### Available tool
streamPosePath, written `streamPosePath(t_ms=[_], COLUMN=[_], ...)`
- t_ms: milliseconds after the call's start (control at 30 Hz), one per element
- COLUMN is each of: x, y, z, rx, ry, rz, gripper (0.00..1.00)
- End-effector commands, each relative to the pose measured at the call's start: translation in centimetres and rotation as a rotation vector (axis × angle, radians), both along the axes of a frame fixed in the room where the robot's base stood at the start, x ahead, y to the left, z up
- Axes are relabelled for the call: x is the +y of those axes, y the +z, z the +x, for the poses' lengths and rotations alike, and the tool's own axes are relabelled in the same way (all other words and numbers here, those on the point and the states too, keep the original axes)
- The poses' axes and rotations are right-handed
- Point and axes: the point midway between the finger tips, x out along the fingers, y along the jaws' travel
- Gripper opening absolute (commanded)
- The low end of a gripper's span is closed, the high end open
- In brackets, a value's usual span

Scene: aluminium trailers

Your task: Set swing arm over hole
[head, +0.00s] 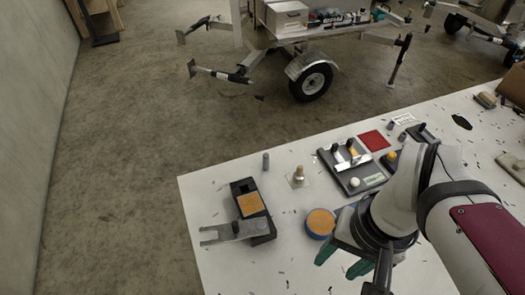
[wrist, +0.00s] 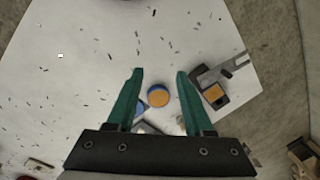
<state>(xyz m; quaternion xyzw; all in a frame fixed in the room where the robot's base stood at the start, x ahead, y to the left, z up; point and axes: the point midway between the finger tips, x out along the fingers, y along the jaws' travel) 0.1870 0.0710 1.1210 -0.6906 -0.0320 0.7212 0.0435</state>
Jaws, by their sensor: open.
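A flat grey metal arm (head: 222,234), which looks like the swing arm, lies across the near end of a black block (head: 266,229) with an orange pad (head: 250,204). Its forked end sticks out to the left, past the block. In the wrist view the arm (wrist: 224,70) and the orange pad (wrist: 214,94) are right of the fingers. My gripper (head: 342,262), with teal fingers, is right of the block in the head view. In the wrist view the gripper (wrist: 159,74) is open, with nothing between its fingertips.
A blue round tin with an orange top (head: 320,222) stands between the block and my gripper. Behind are a grey peg (head: 266,161), a brass-coloured knob (head: 298,175), a clamp plate (head: 352,165) and a red square (head: 374,140). Small dark shavings litter the white table (head: 225,280).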

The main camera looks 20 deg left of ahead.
Motion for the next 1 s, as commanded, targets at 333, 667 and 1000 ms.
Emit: streamPosePath(t_ms=[333, 667, 1000], x=[21.9, 22.4, 22.4], y=[-2.2, -9.7, -16.8], z=[6.4, 6.2, 6.3], rx=[-0.098, -0.097, -0.100], ry=[1.190, 1.220, 1.215], rz=[-0.068, -0.071, -0.069], gripper=[0.52, 0.52, 0.52])
